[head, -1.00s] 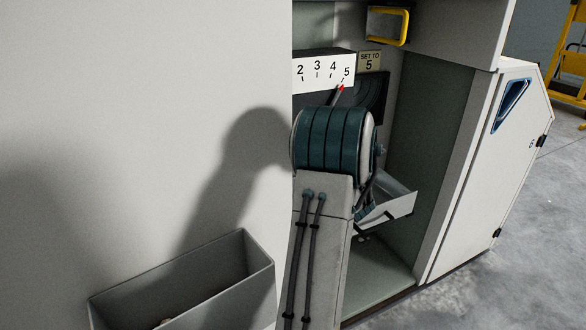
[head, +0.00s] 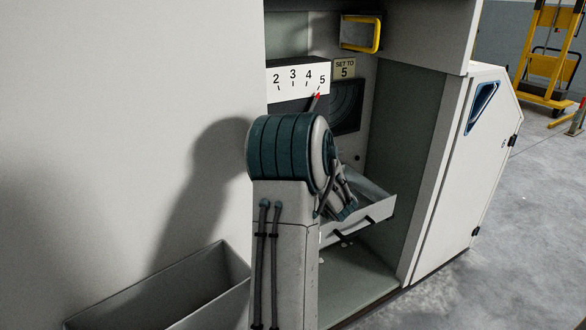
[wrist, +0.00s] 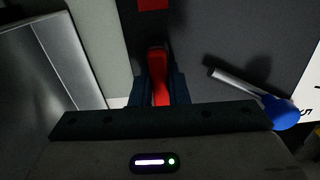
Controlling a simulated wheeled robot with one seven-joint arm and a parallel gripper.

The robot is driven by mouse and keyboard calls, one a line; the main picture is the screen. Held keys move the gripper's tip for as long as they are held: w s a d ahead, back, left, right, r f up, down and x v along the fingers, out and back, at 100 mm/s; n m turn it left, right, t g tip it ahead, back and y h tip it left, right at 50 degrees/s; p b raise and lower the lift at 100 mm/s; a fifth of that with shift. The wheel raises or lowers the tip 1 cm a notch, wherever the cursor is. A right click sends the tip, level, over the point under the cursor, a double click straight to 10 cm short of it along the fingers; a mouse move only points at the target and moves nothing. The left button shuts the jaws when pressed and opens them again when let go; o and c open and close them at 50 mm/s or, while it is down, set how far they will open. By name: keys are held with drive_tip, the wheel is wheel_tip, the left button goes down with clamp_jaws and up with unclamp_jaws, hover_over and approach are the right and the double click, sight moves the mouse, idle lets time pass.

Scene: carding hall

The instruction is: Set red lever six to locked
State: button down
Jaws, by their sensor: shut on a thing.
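In the wrist view a red lever (wrist: 159,78) stands between the two dark fingers of my gripper (wrist: 160,88), which is shut on it. No number or "locked" mark for this lever is legible. In the head view my arm stands in front of the open machine bay. It hides the red lever and the fingertips there.
A blue-knobbed lever (wrist: 284,112) is close on the right in the wrist view. In the head view a scale (head: 297,77) has its red pointer (head: 318,97) at 5, beside a "SET TO 5" plate (head: 344,69). A metal tray (head: 372,208) and grey bin (head: 150,290) are nearby.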

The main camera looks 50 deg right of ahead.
drive_tip(key=shift+w+a+r+n, duration=0.1)
drive_tip(key=shift+w+r+n, duration=0.15)
drive_tip(key=shift+w+n, duration=0.05)
drive_tip(key=c, duration=1.4)
unclamp_jaws()
drive_tip(key=shift+w, duration=0.1)
drive_tip(key=shift+f, duration=0.15)
drive_tip(key=shift+f, duration=0.1)
drive_tip(key=shift+s, duration=0.2)
drive_tip(key=shift+s, duration=0.1)
drive_tip(key=p+v, duration=0.3)
drive_tip(key=v, duration=1)
drive_tip(key=shift+s, duration=0.3)
drive_tip(key=shift+a, duration=0.2)
